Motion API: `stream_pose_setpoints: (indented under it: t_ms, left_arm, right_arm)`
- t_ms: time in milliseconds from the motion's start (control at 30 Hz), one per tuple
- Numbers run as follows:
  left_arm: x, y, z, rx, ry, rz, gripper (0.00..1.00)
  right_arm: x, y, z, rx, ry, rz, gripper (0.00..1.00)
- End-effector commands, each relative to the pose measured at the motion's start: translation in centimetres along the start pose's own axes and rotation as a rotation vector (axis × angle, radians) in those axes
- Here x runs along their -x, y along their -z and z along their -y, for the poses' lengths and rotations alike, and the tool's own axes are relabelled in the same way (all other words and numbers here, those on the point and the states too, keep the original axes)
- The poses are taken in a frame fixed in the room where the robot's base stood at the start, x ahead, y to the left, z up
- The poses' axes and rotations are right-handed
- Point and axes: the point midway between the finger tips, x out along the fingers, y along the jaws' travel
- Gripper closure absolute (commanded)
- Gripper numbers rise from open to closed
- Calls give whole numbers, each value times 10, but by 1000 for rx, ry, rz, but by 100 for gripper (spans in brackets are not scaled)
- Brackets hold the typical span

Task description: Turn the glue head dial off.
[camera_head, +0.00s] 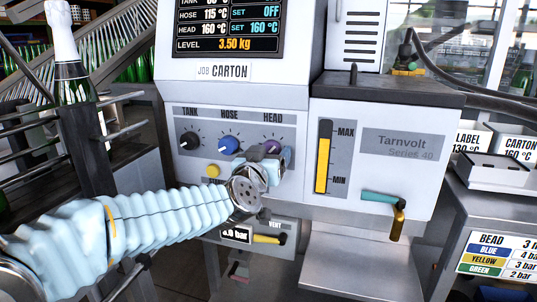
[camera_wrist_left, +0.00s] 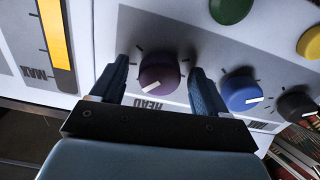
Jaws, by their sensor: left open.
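The purple HEAD dial (camera_head: 272,146) is on the white machine's front panel, at the right of a row of three dials. In the left wrist view the HEAD dial (camera_wrist_left: 160,74) has its white pointer mark toward the HEAD lettering. My left gripper (camera_head: 270,158) is at the panel, partly covering the dial in the head view. In the left wrist view its two blue fingers (camera_wrist_left: 161,68) stand open on either side of the dial, with gaps visible. The screen (camera_head: 228,29) reads HEAD 160 °C, SET 160 °C. My right gripper is not in view.
The blue HOSE dial (camera_head: 228,145) and black TANK dial (camera_head: 189,141) sit left of the HEAD dial. A yellow button (camera_head: 212,171) is below them. A level gauge (camera_head: 322,157) and a teal-handled tap (camera_head: 385,199) are to the right. A bottle (camera_head: 68,58) stands at the left.

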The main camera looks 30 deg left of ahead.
Motion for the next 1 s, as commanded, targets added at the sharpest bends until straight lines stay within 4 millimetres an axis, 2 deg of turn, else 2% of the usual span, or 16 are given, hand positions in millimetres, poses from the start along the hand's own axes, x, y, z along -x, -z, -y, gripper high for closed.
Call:
stream_pose_setpoints:
  t_ms: [67,100,400,467,767,1000]
  left_arm:
    - [0,0,0,0,0,0,25]
    - [0,0,0,0,0,0,28]
    - [0,0,0,0,0,1,74]
    - [0,0,0,0,0,1,81]
    - [0,-1,0,42,-1,1,81]
    - [0,-2,-1,184,-2,1,81]
  right_arm:
    - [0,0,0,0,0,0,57]
    - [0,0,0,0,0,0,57]
    - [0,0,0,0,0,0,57]
    - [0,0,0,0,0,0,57]
    - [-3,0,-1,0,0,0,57]
    - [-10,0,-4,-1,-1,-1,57]
